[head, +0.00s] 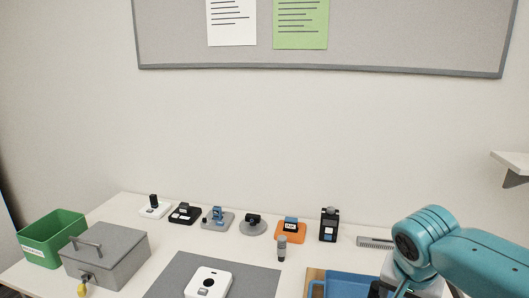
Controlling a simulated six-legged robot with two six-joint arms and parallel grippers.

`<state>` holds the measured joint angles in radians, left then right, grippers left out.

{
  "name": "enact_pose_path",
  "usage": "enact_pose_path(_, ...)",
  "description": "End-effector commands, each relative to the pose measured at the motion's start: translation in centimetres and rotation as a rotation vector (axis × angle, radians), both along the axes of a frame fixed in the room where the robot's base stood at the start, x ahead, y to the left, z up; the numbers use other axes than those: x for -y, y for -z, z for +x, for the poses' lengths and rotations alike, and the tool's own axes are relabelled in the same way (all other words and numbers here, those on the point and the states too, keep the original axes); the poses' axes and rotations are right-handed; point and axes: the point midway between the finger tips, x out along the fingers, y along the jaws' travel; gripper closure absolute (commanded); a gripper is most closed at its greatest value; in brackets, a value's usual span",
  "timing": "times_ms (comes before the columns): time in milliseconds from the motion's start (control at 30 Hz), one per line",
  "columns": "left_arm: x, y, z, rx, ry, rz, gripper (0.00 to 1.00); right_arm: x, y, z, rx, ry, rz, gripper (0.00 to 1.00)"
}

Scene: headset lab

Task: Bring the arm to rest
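My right arm (430,240) is teal and comes in from the right edge, bent downward over the right end of the table. Its dark gripper (382,291) is at the bottom edge of the head view, over or beside the blue tray (345,284). Most of the gripper is cut off by the frame, so its fingers and anything between them cannot be made out. My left arm and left gripper do not show.
A white table (135,208) carries a green bin (45,245), a grey lidded box (115,262) with a yellow padlock (82,290), and a grey mat (250,284) with a white device (208,283). Several small devices line the back. A shelf (512,164) juts out at right.

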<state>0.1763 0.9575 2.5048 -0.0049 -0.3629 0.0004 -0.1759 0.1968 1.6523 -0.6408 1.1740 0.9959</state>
Motion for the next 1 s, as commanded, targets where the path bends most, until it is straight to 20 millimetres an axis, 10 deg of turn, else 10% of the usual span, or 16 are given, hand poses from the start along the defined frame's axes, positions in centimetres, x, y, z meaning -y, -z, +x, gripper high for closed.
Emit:
enact_pose_path(467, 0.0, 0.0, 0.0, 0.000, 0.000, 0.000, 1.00, -7.5, 18.0, -0.5, -0.148, -0.351, 0.213, 0.35)
enact_pose_path(700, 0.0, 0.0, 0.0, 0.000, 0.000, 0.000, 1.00, -12.8, 32.1, -8.6, -0.193, -0.497, 0.429, 0.35)
enact_pose_path(1000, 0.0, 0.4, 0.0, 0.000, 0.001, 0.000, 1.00, -14.3, 40.6, -20.5, -0.208, -0.515, 0.467, 0.35)
